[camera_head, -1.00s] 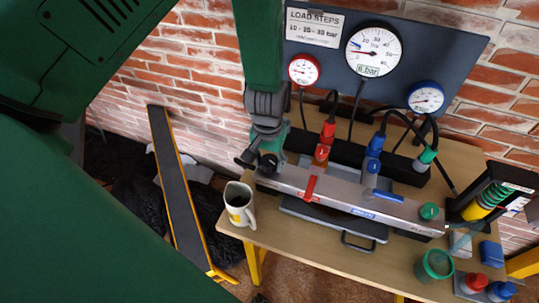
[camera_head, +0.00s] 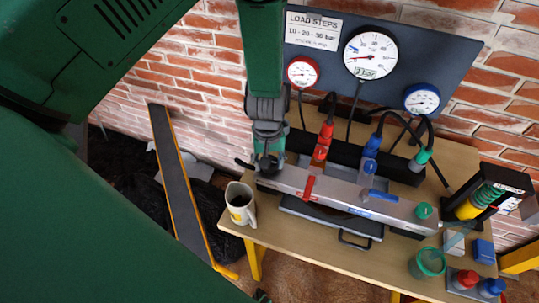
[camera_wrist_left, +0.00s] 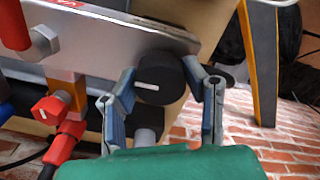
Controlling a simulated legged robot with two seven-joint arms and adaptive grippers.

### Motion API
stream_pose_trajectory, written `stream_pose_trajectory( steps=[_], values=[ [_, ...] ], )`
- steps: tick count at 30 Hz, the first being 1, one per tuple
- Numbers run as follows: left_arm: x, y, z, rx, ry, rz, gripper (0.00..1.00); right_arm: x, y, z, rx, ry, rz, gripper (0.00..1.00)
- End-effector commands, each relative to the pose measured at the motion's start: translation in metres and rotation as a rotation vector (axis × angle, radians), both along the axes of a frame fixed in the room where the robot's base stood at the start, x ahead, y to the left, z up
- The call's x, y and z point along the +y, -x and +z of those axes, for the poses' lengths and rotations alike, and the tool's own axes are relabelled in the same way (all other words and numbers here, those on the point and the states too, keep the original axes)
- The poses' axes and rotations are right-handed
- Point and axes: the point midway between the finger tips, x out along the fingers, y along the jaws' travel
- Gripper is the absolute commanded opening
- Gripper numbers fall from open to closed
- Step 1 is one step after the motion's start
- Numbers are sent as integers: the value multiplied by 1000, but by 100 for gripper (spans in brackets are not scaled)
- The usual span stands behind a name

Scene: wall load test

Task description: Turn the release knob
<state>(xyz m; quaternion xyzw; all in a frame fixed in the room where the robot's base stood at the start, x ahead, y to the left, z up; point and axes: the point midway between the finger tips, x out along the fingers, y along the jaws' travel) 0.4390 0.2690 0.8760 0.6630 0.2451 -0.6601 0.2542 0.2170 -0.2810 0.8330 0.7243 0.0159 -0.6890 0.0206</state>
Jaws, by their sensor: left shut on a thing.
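The black round knob (camera_wrist_left: 160,78) with a white mark sits at the end of the silver metal block (camera_wrist_left: 110,38) in the left wrist view. The white mark lies nearly level in that view. My left gripper (camera_wrist_left: 160,68) has one finger on each side of the knob and is shut on it. In the head view my left gripper (camera_head: 268,162) points down at the left end of the silver block (camera_head: 340,193), and the knob is mostly hidden there. My right gripper is not in view.
Red (camera_head: 310,188) and blue (camera_head: 380,195) levers sit on the block. A large gauge (camera_head: 370,53) hangs behind on the panel. A cup (camera_head: 240,203) stands close left of the block.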

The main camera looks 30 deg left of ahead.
Motion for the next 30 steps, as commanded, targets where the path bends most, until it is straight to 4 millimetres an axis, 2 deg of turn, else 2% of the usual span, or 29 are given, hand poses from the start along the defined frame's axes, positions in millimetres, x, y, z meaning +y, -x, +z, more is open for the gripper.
stream_pose_trajectory(
  steps=[7,8,9,10,19,22,26,30],
  values=[
    [0,-1,0,-4,0,2,10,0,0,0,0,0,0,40],
    [0,-1,0,-4,0,2,43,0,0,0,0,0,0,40],
    [0,-1,0,-3,0,2,57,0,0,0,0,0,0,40],
    [0,-1,0,-3,0,2,60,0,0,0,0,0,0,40],
    [0,0,1,-1,0,0,60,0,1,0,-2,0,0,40],
    [0,-1,8,-4,0,0,60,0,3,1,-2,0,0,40],
    [0,-1,28,-5,0,-1,60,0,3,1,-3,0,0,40],
    [0,-2,60,-6,-1,-2,60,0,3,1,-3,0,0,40]
  ],
)
